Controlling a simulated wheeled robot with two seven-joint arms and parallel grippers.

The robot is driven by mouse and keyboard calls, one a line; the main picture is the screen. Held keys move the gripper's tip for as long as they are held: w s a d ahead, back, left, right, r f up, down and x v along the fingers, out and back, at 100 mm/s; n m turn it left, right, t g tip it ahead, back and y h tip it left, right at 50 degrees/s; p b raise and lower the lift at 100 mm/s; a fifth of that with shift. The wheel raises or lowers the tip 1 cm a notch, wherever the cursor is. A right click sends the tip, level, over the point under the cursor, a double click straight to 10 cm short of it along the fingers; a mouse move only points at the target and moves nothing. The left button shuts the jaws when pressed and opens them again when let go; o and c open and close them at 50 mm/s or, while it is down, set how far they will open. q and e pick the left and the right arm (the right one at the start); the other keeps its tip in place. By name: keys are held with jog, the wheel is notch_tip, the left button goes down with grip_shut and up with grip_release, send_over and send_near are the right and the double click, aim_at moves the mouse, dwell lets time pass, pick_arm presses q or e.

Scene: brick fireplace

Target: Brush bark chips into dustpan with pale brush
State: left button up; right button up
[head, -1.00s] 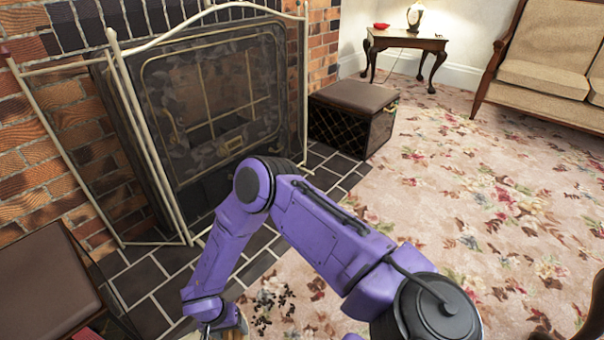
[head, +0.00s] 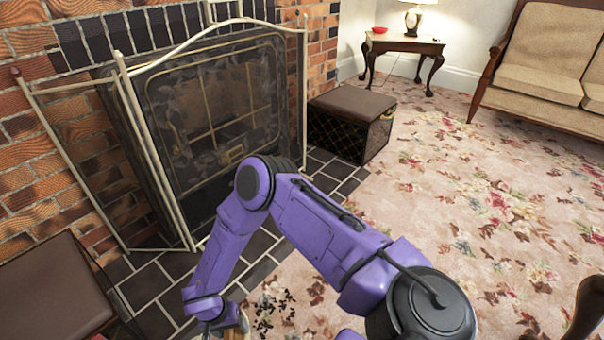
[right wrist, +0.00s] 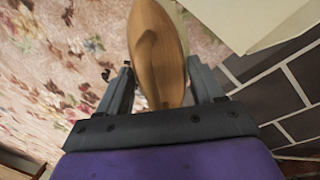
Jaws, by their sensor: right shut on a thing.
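The dark bark chips (head: 272,310) lie scattered on the floral carpet, just right of my right gripper in the head view. My right gripper (head: 218,326) is low at the bottom edge there, mostly hidden by its own wrist. In the right wrist view my right gripper (right wrist: 160,78) is shut on the brush's smooth wooden handle (right wrist: 157,45), which sits between the fingers. A tan bit of the brush (head: 243,321) shows beside the gripper in the head view. A cream, flat-sided thing (right wrist: 250,22), probably the dustpan, lies beside the brush. My left gripper is out of view.
The fireplace screen (head: 213,125) stands behind my arm, on dark hearth tiles (head: 150,278). A dark box (head: 350,125) stands right of it, and a brown-topped one (head: 50,295) at lower left. Open carpet (head: 450,215) spreads to the right.

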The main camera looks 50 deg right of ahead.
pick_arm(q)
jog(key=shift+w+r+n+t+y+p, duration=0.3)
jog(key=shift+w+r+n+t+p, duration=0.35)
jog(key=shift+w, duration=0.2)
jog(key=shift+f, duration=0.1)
